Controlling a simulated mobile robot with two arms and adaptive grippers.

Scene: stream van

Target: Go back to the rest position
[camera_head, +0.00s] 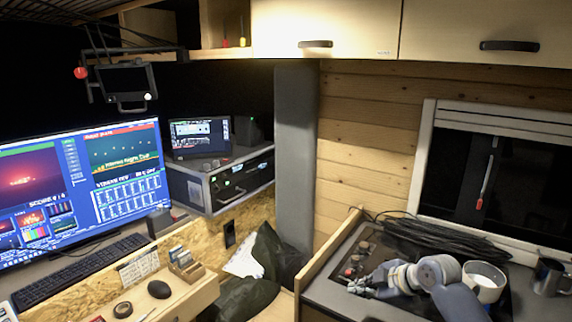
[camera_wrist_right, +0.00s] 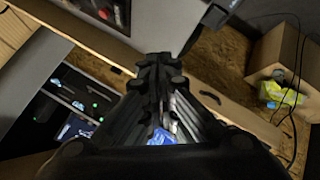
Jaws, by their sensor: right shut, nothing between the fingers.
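My right gripper (camera_head: 362,287) is at the lower right of the head view, at the end of my grey-blue arm. It is above the dark counter panel, left of a white bowl. In the right wrist view my right gripper (camera_wrist_right: 160,62) points up the picture with its black fingers together. Nothing is held between them. My left gripper is in neither view.
A white bowl (camera_head: 484,281) and a dark mug (camera_head: 549,277) stand on the right counter. Coiled black cables (camera_head: 440,238) lie behind my arm. A wooden edge board (camera_head: 328,250) borders the counter.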

